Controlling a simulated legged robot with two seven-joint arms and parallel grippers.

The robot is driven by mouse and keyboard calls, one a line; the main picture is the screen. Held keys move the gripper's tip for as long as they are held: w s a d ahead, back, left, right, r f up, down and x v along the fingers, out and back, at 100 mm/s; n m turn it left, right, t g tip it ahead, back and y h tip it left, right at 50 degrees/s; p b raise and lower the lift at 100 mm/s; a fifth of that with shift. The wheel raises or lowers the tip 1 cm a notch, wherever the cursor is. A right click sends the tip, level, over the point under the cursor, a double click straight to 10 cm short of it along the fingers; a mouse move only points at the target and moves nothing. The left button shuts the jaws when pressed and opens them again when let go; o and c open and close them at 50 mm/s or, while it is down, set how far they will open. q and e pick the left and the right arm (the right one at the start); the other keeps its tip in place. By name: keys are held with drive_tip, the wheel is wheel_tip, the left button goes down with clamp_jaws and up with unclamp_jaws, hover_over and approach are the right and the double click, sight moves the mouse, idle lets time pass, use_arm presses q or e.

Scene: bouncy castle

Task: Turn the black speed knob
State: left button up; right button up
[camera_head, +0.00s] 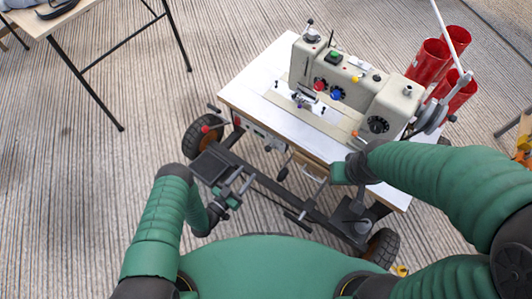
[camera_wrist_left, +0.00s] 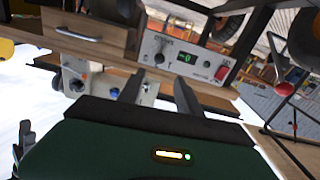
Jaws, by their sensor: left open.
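The black speed knob (camera_wrist_left: 160,58) sits on the left of a pale control panel (camera_wrist_left: 185,58) in the left wrist view. The panel also holds a green-digit display and a red switch. My left gripper (camera_wrist_left: 158,84) is open, its two dark fingers apart and nothing between them. The knob shows beyond the gap between the fingertips; I see no contact. In the head view my left gripper (camera_head: 234,190) is in front of the sewing table, and the knob cannot be made out there. My right gripper (camera_head: 322,176) is by the table's front edge, its fingers unclear.
A sewing machine (camera_head: 340,75) stands on the white wheeled table (camera_head: 245,98), with red thread cones (camera_head: 430,62) at its right. A wooden drawer (camera_wrist_left: 85,32) is beside the panel in the wrist view. Striped floor (camera_head: 90,190) at the left is clear.

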sight(266, 150)
use_arm(q)
drive_tip(key=b+x, duration=0.4)
drive_tip(key=x, duration=0.9)
drive_tip(key=shift+w+d, duration=0.25)
drive_tip(key=shift+c, duration=0.3)
drive_tip(key=shift+f, duration=0.1)
clamp_jaws()
